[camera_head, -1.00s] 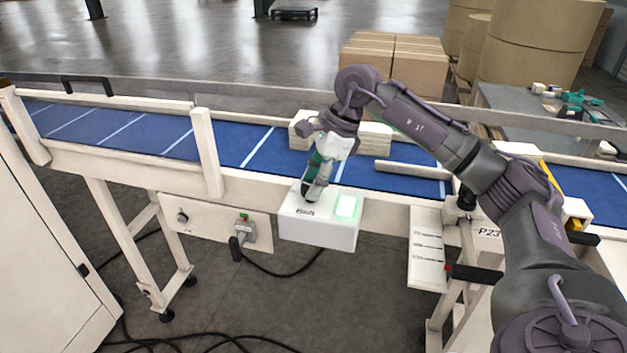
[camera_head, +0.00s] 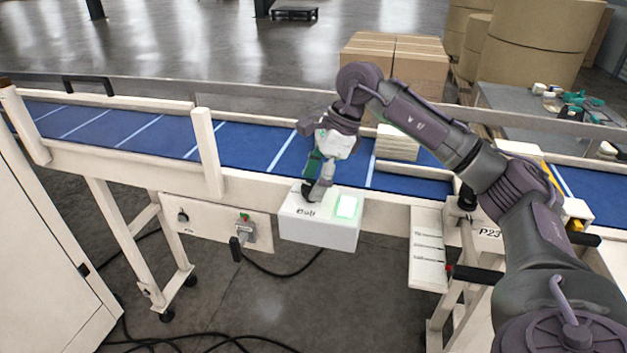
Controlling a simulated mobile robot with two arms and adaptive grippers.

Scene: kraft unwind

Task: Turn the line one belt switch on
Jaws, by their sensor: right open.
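A white switch box (camera_head: 300,232) is mounted on the near side rail of the blue conveyor belt (camera_head: 240,148). Its top carries dark lettering, too small to read surely, and a bright green lit panel (camera_head: 346,206). My right gripper (camera_head: 313,192) points down at the left part of the box top, beside the lit panel. Its jaws are open and empty. The fingertips are at or just above the top; I cannot tell whether they touch. They hide part of the surface there. My left gripper is out of view.
A white stack (camera_head: 397,143) rides on the belt behind my right arm. A lower panel with a knob (camera_head: 183,216) and a grey plug (camera_head: 243,232) hangs left of the box. Cartons (camera_head: 395,65) and large rolls stand behind. Cables lie on the floor.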

